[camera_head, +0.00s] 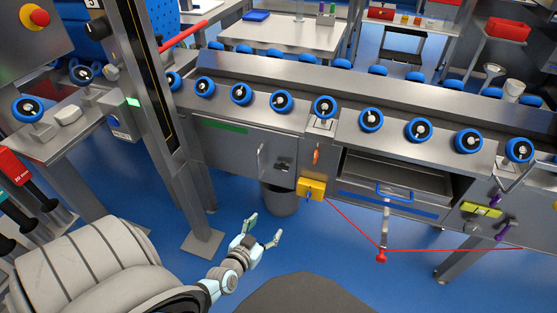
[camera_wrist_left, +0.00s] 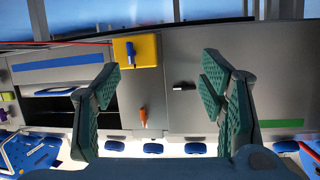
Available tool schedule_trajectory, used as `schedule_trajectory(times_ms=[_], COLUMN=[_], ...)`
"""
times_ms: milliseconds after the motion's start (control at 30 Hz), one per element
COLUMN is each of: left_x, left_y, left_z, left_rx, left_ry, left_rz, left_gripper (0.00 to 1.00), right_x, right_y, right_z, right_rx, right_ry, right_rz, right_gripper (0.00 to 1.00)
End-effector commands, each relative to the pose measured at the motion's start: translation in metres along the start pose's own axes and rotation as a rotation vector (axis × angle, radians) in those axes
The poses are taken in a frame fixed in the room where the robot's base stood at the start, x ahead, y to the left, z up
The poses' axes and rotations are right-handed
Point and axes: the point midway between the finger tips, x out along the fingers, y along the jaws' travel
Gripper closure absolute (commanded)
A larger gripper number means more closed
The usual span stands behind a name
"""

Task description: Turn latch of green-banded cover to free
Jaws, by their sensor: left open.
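The green-banded cover (camera_head: 222,150) is a grey metal front panel under the left part of the conveyor, with a green stripe near its top. It also shows upside down in the left wrist view (camera_wrist_left: 215,55), with the green stripe at the right. A small dark latch (camera_head: 283,166) sits at the cover's right side, and it also shows in the left wrist view (camera_wrist_left: 184,86). An upright handle (camera_head: 262,158) stands beside it. My left gripper (camera_head: 266,227) is open and empty, in front of and below the cover, apart from it. In the wrist view its fingers (camera_wrist_left: 163,62) frame the latch area. My right gripper is out of view.
A yellow box with a blue key (camera_head: 312,188) and an orange lever (camera_head: 316,156) are right of the latch. Further right is an open bay with a blue-banded cover (camera_head: 395,203). A red line runs below to a red knob (camera_head: 381,256). A grey bin (camera_head: 281,200) stands underneath.

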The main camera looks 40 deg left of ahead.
Motion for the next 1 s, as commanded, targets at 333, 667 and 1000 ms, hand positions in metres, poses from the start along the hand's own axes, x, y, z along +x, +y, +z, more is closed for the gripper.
schedule_trajectory(times_ms=[333,667,1000], left_x=[0.038,0.123,0.16], left_y=[-0.032,-0.044,-0.05], left_z=[-0.074,-0.102,-0.118], left_rx=[-0.105,-0.104,-0.103], left_ry=[0.348,0.346,0.342], left_rz=[-0.141,-0.137,-0.136], left_gripper=[0.36,0.36,0.36], right_x=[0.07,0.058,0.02], right_y=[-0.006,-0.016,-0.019], right_z=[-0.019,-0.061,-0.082], right_rx=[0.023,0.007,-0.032], right_ry=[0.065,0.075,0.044], right_rz=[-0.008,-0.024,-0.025], right_gripper=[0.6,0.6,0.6])
